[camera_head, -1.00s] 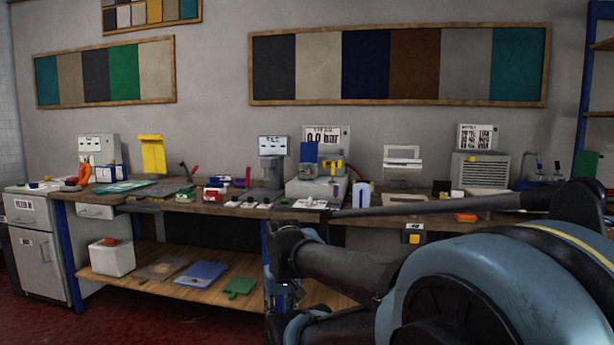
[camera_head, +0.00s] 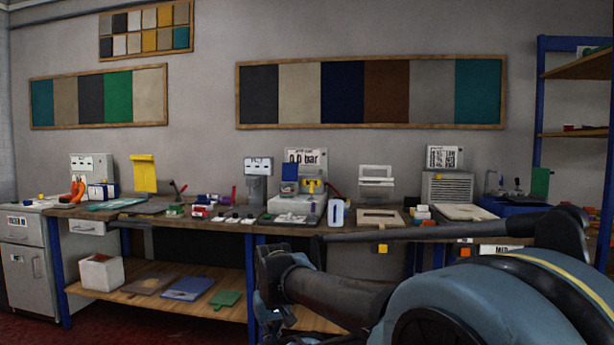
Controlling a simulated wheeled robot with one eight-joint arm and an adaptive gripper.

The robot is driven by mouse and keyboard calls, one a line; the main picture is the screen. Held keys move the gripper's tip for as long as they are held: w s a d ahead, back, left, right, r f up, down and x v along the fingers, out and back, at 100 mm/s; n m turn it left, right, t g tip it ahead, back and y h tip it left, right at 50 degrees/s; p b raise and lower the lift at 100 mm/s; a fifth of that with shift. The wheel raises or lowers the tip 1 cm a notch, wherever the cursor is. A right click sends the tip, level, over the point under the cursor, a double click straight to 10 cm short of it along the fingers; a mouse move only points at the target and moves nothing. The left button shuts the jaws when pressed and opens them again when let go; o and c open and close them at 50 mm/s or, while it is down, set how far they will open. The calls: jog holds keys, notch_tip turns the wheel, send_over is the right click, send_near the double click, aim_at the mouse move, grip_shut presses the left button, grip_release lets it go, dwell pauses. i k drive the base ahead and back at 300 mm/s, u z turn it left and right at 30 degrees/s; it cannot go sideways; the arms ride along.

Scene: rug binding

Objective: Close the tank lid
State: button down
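No tank is plainly marked as such, and I cannot tell which item carries the tank lid. One candidate is the pale unit with a raised, framed panel (camera_head: 376,182) on the bench, right of centre. Another is the white machine (camera_head: 294,205) below a sign reading about 0.0 bar, with blue and yellow parts on it. My arm fills the lower right and reaches left in front of the bench. Its far end runs down toward the bottom edge, and my gripper's fingers do not show.
The long bench (camera_head: 236,226) is crowded with small items and devices. Its lower shelf (camera_head: 140,296) holds a white bin (camera_head: 102,273) and flat coloured pieces. A grey cabinet (camera_head: 30,262) stands left, and a blue-framed rack (camera_head: 541,110) stands right. Red floor shows at lower left.

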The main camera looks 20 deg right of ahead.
aim_at(290, 171)
jog(key=k, duration=0.8)
jog(key=z, duration=0.5)
jog(key=i, duration=2.2)
jog(key=u, duration=0.05)
